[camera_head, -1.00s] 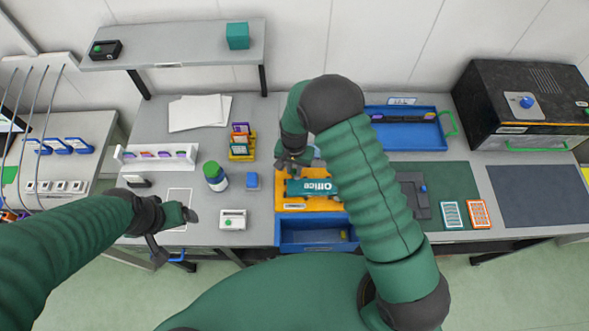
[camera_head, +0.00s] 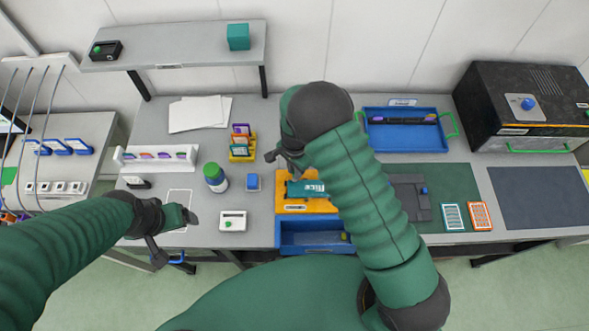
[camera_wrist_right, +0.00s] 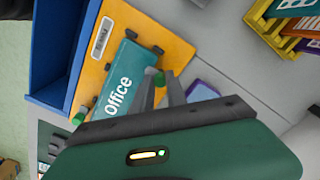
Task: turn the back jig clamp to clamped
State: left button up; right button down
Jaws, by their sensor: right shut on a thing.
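The orange jig (camera_head: 308,207) lies on the bench above a blue open drawer. A teal "Office" block (camera_head: 308,188) sits on it, and the block also shows in the right wrist view (camera_wrist_right: 122,88). My right gripper (camera_wrist_right: 162,84) is at the jig's back part, beside the block, shut on a small green-tipped clamp handle (camera_wrist_right: 159,79). A second green knob (camera_wrist_right: 79,118) is at the block's other end. In the head view my right arm hides part of the jig. My left gripper (camera_head: 188,216) hangs over the left bench; its jaw state is unclear.
A blue tray (camera_head: 405,135) is at the back right.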

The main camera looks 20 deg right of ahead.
jog(key=shift+w+r, duration=0.2)
jog(key=shift+w, duration=0.15)
jog(key=c, duration=1.4)
grip_release()
jog(key=shift+c, duration=0.2)
jog(key=shift+o, duration=0.5)
jog(key=shift+s+f, duration=0.15)
jog(key=shift+f, duration=0.05)
notch_tip(320, 180, up, 17)
jog(key=b, duration=0.2)
jog(key=shift+f, duration=0.1)
